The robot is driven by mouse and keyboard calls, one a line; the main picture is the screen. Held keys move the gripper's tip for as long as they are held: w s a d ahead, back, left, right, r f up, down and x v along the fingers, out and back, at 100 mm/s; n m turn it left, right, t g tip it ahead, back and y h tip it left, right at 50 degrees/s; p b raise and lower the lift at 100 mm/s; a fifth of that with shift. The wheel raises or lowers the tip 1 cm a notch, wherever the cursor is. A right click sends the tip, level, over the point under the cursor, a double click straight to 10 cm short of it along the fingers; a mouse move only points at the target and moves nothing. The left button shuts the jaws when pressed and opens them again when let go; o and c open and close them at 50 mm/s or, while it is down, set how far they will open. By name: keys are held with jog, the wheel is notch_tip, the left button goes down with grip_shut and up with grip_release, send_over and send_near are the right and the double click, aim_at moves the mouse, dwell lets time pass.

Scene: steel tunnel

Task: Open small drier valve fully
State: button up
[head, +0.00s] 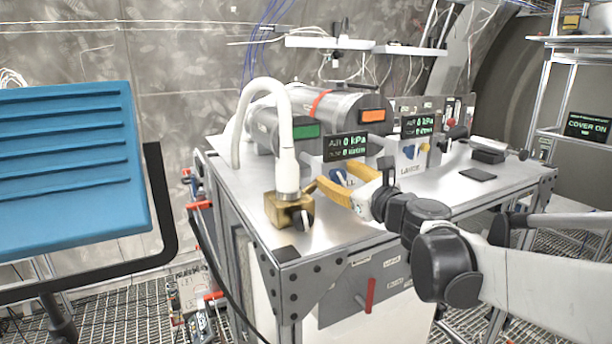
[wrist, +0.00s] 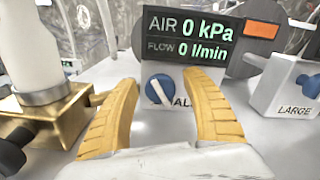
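The small drier valve is a round blue knob (wrist: 160,88) with a white bar slanting from upper left to lower right. It sits on a light panel under a display (wrist: 187,38) reading AIR 0 kPa and FLOW 0 l/min. Only the end of its label, "ALL", shows. In the head view the blue knob (head: 337,178) is partly hidden behind my yellow fingers. My gripper (head: 342,186) is open. In the wrist view its fingers (wrist: 160,82) stand left and right of the knob, with space between them and it. Contact is not visible.
A brass block (head: 288,211) with a black knob and white hose stands close left of my gripper. The LARGE valve panel (head: 410,167) with its own blue knob stands to the right. Grey cylinders (head: 340,106) lie behind.

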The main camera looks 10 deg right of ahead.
jog(key=v, duration=1.2)
